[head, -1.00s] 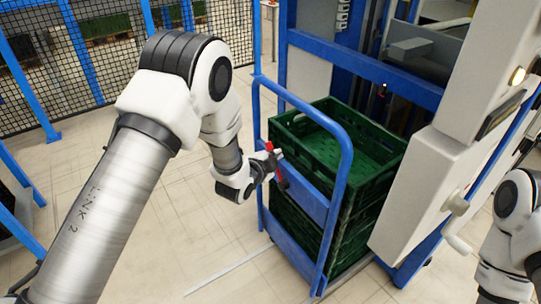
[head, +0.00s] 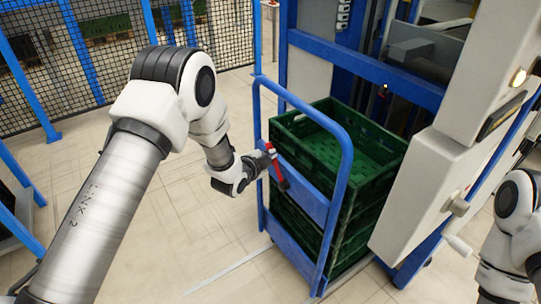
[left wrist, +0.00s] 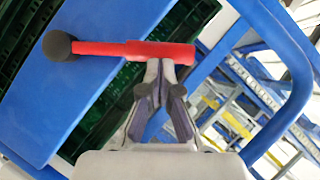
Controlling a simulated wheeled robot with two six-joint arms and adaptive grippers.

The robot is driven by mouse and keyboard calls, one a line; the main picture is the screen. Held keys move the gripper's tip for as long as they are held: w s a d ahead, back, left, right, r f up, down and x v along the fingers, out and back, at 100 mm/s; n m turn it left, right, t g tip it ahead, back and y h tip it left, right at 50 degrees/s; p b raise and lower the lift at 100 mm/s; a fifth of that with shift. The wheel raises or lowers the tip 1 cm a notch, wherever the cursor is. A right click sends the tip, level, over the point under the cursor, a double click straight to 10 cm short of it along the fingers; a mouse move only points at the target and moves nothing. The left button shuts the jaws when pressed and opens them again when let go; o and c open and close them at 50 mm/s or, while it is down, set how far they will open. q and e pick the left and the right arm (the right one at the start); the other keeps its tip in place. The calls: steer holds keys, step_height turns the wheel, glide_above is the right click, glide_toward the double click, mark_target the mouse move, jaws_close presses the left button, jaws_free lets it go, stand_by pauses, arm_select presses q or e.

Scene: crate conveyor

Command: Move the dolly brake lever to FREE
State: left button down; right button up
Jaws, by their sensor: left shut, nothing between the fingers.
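The red brake lever (head: 277,167) is on the blue end panel of the dolly (head: 303,195). It leans, with its upper end to the left and its lower end to the right. In the left wrist view the lever (left wrist: 130,48) lies across the picture, with a round black end at the left. My left gripper (head: 264,160) is shut and empty beside the lever's upper part. Its fingertips (left wrist: 165,66) meet just at the lever's edge, but I cannot tell if they touch it. No FREE marking is readable. My right gripper is out of view.
Green crates (head: 375,185) are stacked on the dolly behind its blue tube handle (head: 343,190). A white and blue machine (head: 425,175) stands close on the right. A mesh fence (head: 105,60) is at the back. The floor left of the dolly is clear.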

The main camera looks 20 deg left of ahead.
arm_select(q)
steer(key=shift+w+a, duration=0.1)
steer(key=w+a+f+n+g+h+b, duration=0.1)
steer(key=w+a+f, duration=0.2)
steer(key=f, duration=0.1)
steer(key=shift+a, duration=0.4)
stand_by(0.3)
steer(key=shift+r, duration=0.1)
stand_by(0.3)
